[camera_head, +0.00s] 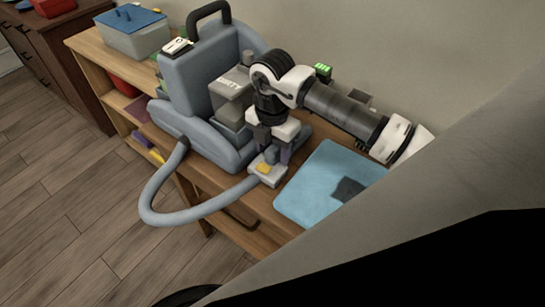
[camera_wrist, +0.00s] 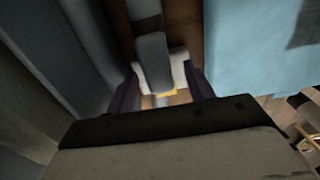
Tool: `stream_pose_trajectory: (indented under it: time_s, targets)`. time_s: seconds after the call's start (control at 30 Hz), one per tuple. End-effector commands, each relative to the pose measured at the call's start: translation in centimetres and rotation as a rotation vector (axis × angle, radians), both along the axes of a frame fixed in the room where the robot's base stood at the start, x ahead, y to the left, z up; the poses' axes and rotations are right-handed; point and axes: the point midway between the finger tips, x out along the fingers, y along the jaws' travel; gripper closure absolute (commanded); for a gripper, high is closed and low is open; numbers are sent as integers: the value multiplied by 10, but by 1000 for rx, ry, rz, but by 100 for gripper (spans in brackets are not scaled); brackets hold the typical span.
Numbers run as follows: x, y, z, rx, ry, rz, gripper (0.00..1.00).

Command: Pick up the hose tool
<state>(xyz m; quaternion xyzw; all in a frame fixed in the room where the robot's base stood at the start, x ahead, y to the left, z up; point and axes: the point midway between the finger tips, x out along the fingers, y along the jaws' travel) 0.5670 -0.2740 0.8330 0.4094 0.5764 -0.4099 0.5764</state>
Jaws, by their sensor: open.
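The hose tool (camera_head: 268,175) is a small white head with a yellow patch and a grey-blue handle part. It is at the end of the grey-blue hose (camera_head: 157,195), by the right side of the cleaner machine (camera_head: 190,85). My gripper (camera_head: 272,153) points down over it. In the wrist view the tool (camera_wrist: 152,62) shows between the two dark fingers of my gripper (camera_wrist: 161,90). The fingers are open, one on each side of the tool. I cannot tell whether either finger touches it, and the gripper partly hides it.
The machine stands on a wooden table (camera_head: 243,236), close on the left of my gripper. A folded blue cloth (camera_head: 318,182) with a dark patch lies on the right. The hose loops out past the table's front edge. A shelf (camera_head: 88,45) with boxes stands at the left.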

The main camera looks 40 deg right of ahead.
Motion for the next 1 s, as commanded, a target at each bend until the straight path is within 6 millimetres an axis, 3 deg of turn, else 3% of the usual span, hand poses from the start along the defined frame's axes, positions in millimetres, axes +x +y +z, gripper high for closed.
stream_pose_trajectory:
  time_s: [0.1,0.5,0.8,1.0]
  targets:
    - [0,0,0,0,0,0,49]
    - [0,0,0,0,0,0,100]
    - [1,0,3,0,-1,0,100]
    - [6,-3,15,0,-1,2,100]
